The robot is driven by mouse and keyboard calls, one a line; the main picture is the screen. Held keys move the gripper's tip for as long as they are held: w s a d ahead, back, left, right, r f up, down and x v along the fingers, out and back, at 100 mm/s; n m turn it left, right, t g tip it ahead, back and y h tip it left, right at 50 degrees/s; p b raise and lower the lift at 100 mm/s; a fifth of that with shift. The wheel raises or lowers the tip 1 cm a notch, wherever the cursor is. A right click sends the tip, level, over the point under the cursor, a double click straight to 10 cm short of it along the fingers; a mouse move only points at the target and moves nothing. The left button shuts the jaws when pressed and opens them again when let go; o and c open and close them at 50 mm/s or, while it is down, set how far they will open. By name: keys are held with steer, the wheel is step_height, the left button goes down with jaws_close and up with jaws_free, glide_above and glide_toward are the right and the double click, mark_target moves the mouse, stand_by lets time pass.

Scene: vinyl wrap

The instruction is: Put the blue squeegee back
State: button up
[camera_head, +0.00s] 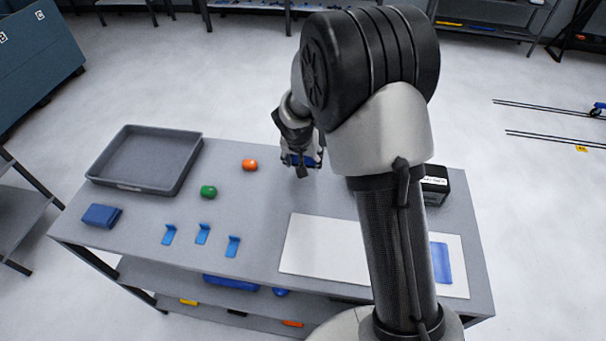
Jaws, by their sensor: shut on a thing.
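My gripper (302,168) is over the back middle of the grey table (258,195), pointing down. It is shut on a small blue thing, which I take to be the blue squeegee (309,161). The fingers and wrist hide most of it, and I cannot tell whether it touches the table. Three small blue angled pieces (203,233) stand in a row near the table's front, apart from my gripper.
A grey tray (187,177) sits at the back left. An orange piece (250,165), a green piece (208,191) and a blue block (101,215) lie nearby. A white sheet (310,250) with a blue rectangle (441,263) is front right. A black box (435,186) stands behind my arm.

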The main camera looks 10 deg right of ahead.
steer(key=shift+f+b, duration=0.9)
steer(key=shift+f, duration=1.65)
steer(key=shift+f, duration=0.15)
steer(key=o, duration=0.9)
steer(key=shift+o, duration=0.2)
